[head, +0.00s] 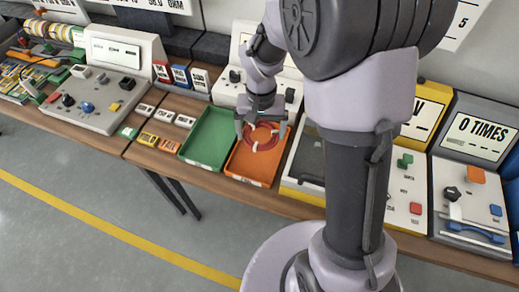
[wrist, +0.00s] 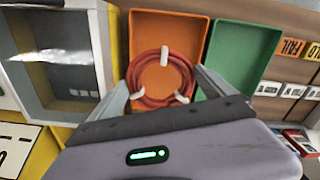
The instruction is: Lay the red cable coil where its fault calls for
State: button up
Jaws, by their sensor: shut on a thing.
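The red cable coil (head: 266,148) is a ring with white ties, also seen in the wrist view (wrist: 134,80). My gripper (head: 259,130) is shut on it, with a finger at each side of the ring in the wrist view (wrist: 165,90). The coil is over the orange tray (head: 250,168), towards its back part in the head view. I cannot tell whether it touches the tray floor. The orange tray (wrist: 170,28) looks otherwise empty. The green tray (head: 210,140) beside it is empty. My arm hides part of the bench.
Small label cards lie left of the green tray, including an orange FAIL card (wrist: 291,47) and a yellow card (head: 148,138). A grey tester (head: 105,95) stands further left. A yellow-edged box with a grey recess (wrist: 60,65) borders the orange tray. More testers (head: 475,190) stand at right.

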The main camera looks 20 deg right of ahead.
notch_tip(320, 180, up, 8)
jog(key=w+m+p, duration=0.1)
jog(key=m+p, duration=0.3)
jog(key=m, duration=0.2)
jog(key=b, duration=0.5)
send_near(258, 154)
notch_tip(258, 154, down, 7)
jog(key=b, duration=0.4)
jog(key=shift+r, duration=0.2)
jog(key=shift+d+r, duration=0.1)
jog(key=shift+r, duration=0.05)
jog(key=o, duration=1.3)
jog(key=s+r+n+t+p, duration=0.1)
jog(key=s+r+t+p, duration=0.2)
jog(key=r, duration=1.7)
jog(key=s+a+r+n+t, duration=0.1)
jog(key=s+r, duration=0.2)
jog(key=s, duration=0.2)
jog(key=s+a+r+n+t+y+p, duration=0.1)
jog(key=s+r, duration=0.2)
jog(key=s, duration=0.2)
jog(key=s+a+r+n+y, duration=0.1)
jog(key=s+r+n, duration=0.1)
jog(key=s, duration=0.3)
jog(key=shift+s+a+r+t, duration=0.25)
jog(key=shift+s+r+t, duration=0.05)
jog(key=shift+r+t, duration=0.1)
